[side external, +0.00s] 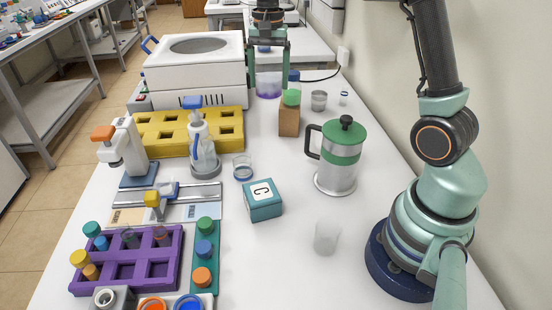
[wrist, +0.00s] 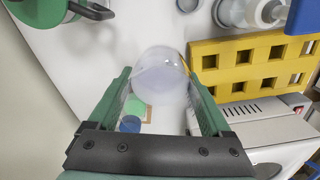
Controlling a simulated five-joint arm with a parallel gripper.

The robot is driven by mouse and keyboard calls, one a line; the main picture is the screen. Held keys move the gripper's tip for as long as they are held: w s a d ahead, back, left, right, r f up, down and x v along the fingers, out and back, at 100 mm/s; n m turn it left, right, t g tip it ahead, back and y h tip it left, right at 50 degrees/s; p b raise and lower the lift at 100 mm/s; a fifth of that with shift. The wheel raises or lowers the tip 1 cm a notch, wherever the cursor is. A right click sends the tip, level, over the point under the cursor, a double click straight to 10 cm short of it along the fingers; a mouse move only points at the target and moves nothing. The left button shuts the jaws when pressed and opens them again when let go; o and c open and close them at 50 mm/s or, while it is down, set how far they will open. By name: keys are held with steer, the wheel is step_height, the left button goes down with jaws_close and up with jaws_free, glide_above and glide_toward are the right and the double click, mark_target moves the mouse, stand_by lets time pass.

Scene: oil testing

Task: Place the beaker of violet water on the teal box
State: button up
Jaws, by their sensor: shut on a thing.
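The beaker of violet water (side external: 268,84) is clear, with a violet layer at its bottom. It is upright at the back of the table, right of the white machine. My gripper (side external: 268,64) points down from above and is shut on the beaker. In the wrist view the beaker (wrist: 161,78) sits between the green fingers of my gripper (wrist: 163,98). I cannot tell whether its base touches the table. The teal box (side external: 263,207) stands mid-table, nearer the camera, with a white label marked C on top. Its top is bare. I do not see it in the wrist view.
A brown block with a green-topped item (side external: 289,118) stands just in front of the beaker. A green-lidded press (side external: 338,160) is right of the teal box. A small beaker (side external: 242,168) and a wash bottle (side external: 202,145) stand behind the box. An empty beaker (side external: 327,237) is in front.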

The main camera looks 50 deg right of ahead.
steer(key=s+a+r+n, duration=0.1)
steer(key=s+a+r, duration=0.35)
steer(key=a, duration=0.45)
step_height(320, 180, up, 2)
steer(key=n, duration=0.2)
glide_above(261, 191)
step_height(261, 191, down, 19)
steer(key=shift+r, duration=0.1)
steer(key=o, duration=1.5)
steer(key=shift+f, duration=0.25)
steer(key=shift+c, duration=0.2)
steer(key=shift+r, duration=0.15)
